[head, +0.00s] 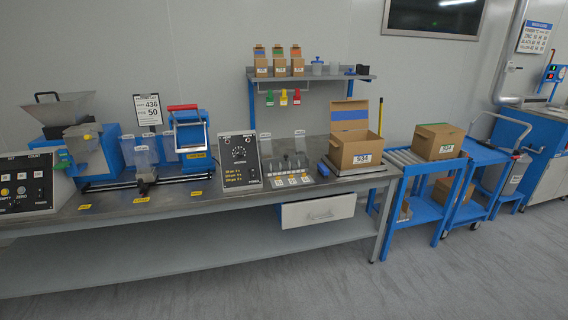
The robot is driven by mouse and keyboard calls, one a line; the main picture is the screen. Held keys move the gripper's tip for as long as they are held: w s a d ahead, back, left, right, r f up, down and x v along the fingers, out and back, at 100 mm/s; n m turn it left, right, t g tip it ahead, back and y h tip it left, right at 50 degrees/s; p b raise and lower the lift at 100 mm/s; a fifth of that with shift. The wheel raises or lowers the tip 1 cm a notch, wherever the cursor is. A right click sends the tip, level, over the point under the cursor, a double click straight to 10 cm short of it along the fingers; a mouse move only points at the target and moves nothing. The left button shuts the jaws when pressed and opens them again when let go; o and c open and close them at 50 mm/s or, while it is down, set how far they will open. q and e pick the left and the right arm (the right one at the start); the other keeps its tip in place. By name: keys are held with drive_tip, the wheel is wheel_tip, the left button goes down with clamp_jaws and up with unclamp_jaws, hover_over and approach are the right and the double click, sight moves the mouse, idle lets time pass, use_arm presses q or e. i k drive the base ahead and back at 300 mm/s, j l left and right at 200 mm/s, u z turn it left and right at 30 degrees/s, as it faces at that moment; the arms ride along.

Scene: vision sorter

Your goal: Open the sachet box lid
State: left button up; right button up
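No box is named as the sachet box in the picture, so I cannot tell which one it is. A cardboard box (352,160) with a white label stands on the right end of the bench, its back flap raised and a blue panel showing inside. Another cardboard box (437,149) with a label and a green patch on top stands on the blue roller stand to the right; its top looks closed. Neither of my grippers is in view.
The long grey bench (230,206) carries a hopper machine (62,112), a blue frame machine (190,130) and a control panel (241,160). A white drawer (318,211) hangs beneath. A blue cart (486,155) stands at right. The floor in front is clear.

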sight(285, 156)
drive_tip(key=i+l, duration=0.15)
drive_tip(key=i, duration=0.25)
drive_tip(key=i+l, duration=0.15)
drive_tip(key=i, duration=0.25)
drive_tip(key=i+l, duration=0.15)
drive_tip(key=i, duration=0.25)
